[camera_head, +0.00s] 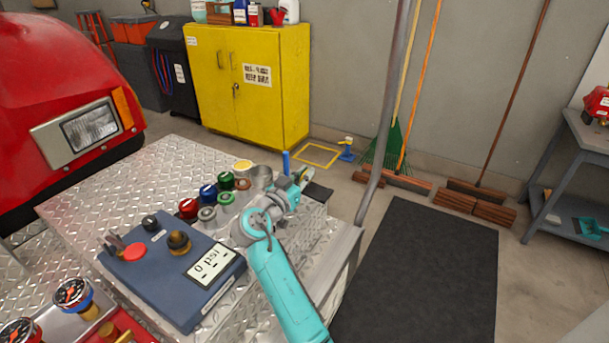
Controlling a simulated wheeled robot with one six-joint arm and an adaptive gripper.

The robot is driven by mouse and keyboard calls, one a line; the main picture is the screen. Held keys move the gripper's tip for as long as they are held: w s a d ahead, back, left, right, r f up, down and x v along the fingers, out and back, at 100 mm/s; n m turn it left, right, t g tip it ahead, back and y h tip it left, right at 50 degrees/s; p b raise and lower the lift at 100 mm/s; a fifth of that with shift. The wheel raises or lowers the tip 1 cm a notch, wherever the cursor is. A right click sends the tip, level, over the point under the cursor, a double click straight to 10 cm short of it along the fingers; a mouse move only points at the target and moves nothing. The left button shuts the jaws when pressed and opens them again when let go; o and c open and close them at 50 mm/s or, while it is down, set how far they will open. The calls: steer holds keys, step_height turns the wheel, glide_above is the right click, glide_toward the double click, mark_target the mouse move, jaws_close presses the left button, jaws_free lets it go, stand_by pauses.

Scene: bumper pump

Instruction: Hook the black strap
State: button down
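My gripper (302,177) is at the far right corner of the metal diamond-plate deck (160,165), at the end of my teal arm. It is small and partly hidden by my own wrist, so I cannot tell whether its fingers are open or shut. A flat black piece (319,192), possibly the black strap, shows just right of the gripper at the deck's edge. I cannot tell whether the two touch. I see no hook clearly. A short blue post (286,163) stands just left of the gripper.
Several coloured caps, including a red one (188,207), stand left of my wrist. A blue control box (173,270) with a "0 psi" display sits in front. A grey pole (386,110) rises right of the deck. A dark mat (425,270) lies clear on the floor.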

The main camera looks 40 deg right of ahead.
mark_target(327, 200)
steer(key=shift+s, duration=0.1)
steer(key=shift+s+d+f+m, duration=0.35)
steer(key=shift+s+f+m, duration=0.15)
steer(key=shift+s+m, duration=0.3)
steer(key=shift+s+d+f+m, duration=0.3)
steer(key=shift+s+f+m, duration=0.4)
steer(key=shift+s+m, duration=0.25)
steer(key=m, duration=0.1)
steer(key=s+f+m, duration=0.1)
steer(key=m, duration=0.1)
steer(key=s+f+m, duration=0.1)
steer(key=m, duration=0.1)
steer(key=shift+d+f, duration=0.2)
steer(key=shift+d, duration=0.15)
steer(key=f+m, duration=0.1)
steer(key=m, duration=0.1)
steer(key=s+f+m, duration=0.1)
steer(key=m, duration=0.1)
steer(key=shift+d, duration=0.2)
steer(key=shift+s+d+f+m, duration=0.1)
steer(key=shift+s+f+m, duration=0.15)
steer(key=shift+f+m, duration=0.55)
steer(key=shift+s+d+f+m, duration=0.1)
steer(key=shift+s+f+m, duration=0.15)
steer(key=shift+f+m, duration=0.5)
steer(key=shift+f, duration=0.15)
steer(key=c, duration=1.2)
jaws_free()
